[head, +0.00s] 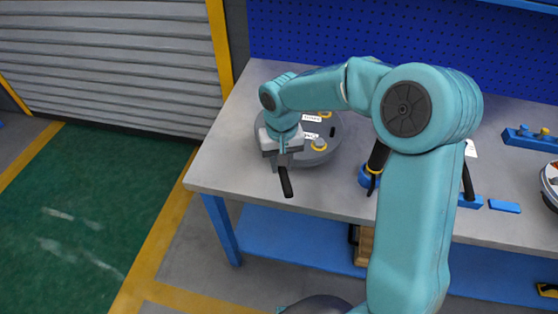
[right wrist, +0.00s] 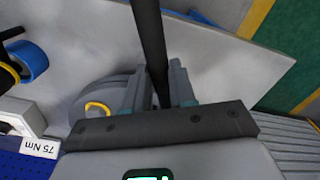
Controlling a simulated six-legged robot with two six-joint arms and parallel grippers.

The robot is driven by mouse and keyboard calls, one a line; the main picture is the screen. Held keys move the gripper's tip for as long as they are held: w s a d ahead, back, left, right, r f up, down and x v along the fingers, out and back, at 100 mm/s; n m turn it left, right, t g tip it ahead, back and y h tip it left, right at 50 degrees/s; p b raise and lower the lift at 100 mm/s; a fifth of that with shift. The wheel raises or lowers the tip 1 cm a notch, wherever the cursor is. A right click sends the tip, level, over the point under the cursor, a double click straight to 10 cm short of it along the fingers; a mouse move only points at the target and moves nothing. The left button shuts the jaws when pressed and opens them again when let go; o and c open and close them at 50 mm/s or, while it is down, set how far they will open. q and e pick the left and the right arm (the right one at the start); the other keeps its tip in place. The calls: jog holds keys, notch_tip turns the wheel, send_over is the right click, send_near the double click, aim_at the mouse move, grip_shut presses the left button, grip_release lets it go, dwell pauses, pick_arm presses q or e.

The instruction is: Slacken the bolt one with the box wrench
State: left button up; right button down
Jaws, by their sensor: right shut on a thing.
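The grey round flanged shell (head: 328,155) stands on the workbench, partly behind my right gripper. Yellow-ringed bolts (head: 318,145) and small white labels show on its top; which is bolt one I cannot tell. My right gripper (head: 283,158) is over the shell's left part, shut on the black handle of the box wrench (head: 286,182). In the right wrist view the black handle (right wrist: 150,35) runs up from between the jaws (right wrist: 167,95). The wrench's ring end is hidden, so its contact with a bolt cannot be told. My left gripper is not in view.
The grey workbench (head: 230,165) has free room left of the shell. Right of it, a blue ring-shaped thing (head: 365,176) and blue blocks (head: 504,207) lie partly behind my arm. A blue pegboard (head: 300,35) stands behind. A "75 Nm" label (right wrist: 40,147) shows in the right wrist view.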

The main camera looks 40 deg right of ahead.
jog(key=shift+r+p, duration=0.6)
jog(key=shift+r, duration=0.1)
jog(key=shift+r+p, duration=1.7)
jog(key=shift+r, duration=0.7)
jog(key=shift+f, duration=0.1)
jog(key=shift+w, duration=0.1)
